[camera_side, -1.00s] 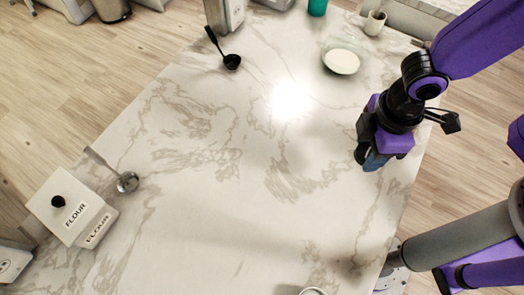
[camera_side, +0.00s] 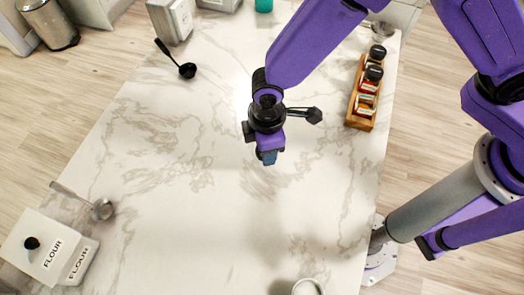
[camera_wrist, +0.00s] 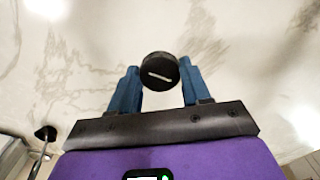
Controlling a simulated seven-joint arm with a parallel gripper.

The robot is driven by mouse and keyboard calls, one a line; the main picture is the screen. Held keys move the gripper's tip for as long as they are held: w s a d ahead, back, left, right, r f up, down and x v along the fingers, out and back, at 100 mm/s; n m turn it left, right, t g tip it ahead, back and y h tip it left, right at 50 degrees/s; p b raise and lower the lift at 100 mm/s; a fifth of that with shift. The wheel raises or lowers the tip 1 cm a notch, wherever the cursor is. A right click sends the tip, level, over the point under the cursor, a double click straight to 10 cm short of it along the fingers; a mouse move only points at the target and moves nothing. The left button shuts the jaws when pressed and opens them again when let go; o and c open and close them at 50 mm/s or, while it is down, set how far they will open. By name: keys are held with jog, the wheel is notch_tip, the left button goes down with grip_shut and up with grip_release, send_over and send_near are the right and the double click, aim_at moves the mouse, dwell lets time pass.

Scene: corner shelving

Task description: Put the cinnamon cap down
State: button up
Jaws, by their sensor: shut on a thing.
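The cinnamon cap (camera_wrist: 160,71) is a round black lid with a pale slot in its top. In the wrist view it sits between the two blue fingertips of my gripper (camera_wrist: 158,80). My gripper is shut on it. In the side view my gripper (camera_side: 269,158) hangs over the middle of the marble counter, pointing down. The cap cannot be made out in that view. The counter (camera_side: 190,200) below it is bare.
A wooden spice rack (camera_side: 353,122) with black-topped jars stands near the right edge. A black ladle (camera_side: 187,70) lies at the back left. A metal ladle (camera_side: 102,209) and a flour canister (camera_side: 40,245) are at the front left. A pale cup (camera_side: 307,288) stands at the front edge.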

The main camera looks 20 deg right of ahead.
jog(key=shift+w+a+f, duration=0.2)
jog(key=shift+a+f, duration=0.05)
jog(key=shift+f, duration=0.2)
jog(key=shift+a+f, duration=0.1)
jog(key=shift+f, duration=1.5)
jog(key=shift+f, duration=0.1)
jog(key=o, duration=1.2)
jog(key=shift+c, duration=0.2)
notch_tip(320, 180, up, 11)
jog(key=shift+w+f, duration=0.1)
jog(key=shift+r, duration=0.75)
